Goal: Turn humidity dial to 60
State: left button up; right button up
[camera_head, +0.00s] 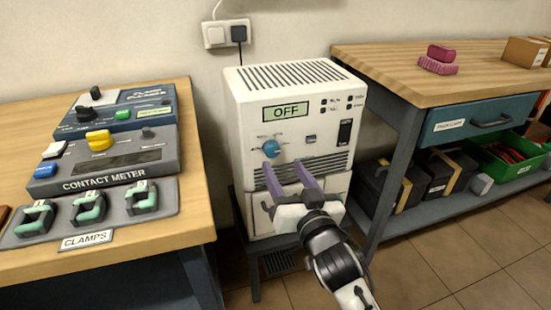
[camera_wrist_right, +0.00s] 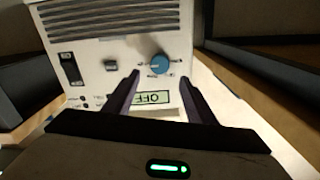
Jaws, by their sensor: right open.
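The dehumidifier (camera_head: 238,150) is a white box unit on a low stand between two benches. Its display (camera_head: 286,111) reads OFF. A blue round dial (camera_head: 271,147) sits on its front panel below the display; it also shows in the right wrist view (camera_wrist_right: 159,64). The small marks around the dial are too small to read. My right gripper (camera_head: 288,178) is open and empty, with its purple fingers pointing at the panel just below the dial. In the right wrist view the fingertips (camera_wrist_right: 160,74) lie on either side of the dial, apart from it. My left gripper is not in view.
A black rocker switch (camera_head: 344,132) and vent slots lie right of and below the dial. The left bench (camera_head: 190,215) holds a contact meter (camera_head: 110,165) and clamps. The right bench (camera_head: 400,75) has a drawer and a shelf with cases. A cord runs from the wall socket (camera_head: 215,35).

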aim_at(273, 150)
jog(key=b+x, duration=0.1)
jog(key=x, duration=0.5)
jog(key=shift+f, duration=0.1)
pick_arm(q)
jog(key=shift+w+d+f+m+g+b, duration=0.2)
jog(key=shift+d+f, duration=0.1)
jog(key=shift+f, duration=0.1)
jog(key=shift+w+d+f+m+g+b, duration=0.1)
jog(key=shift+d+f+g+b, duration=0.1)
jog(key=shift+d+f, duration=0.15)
pick_arm(e)
jog(key=shift+w+a, duration=0.2)
jog(key=shift+w, duration=0.5)
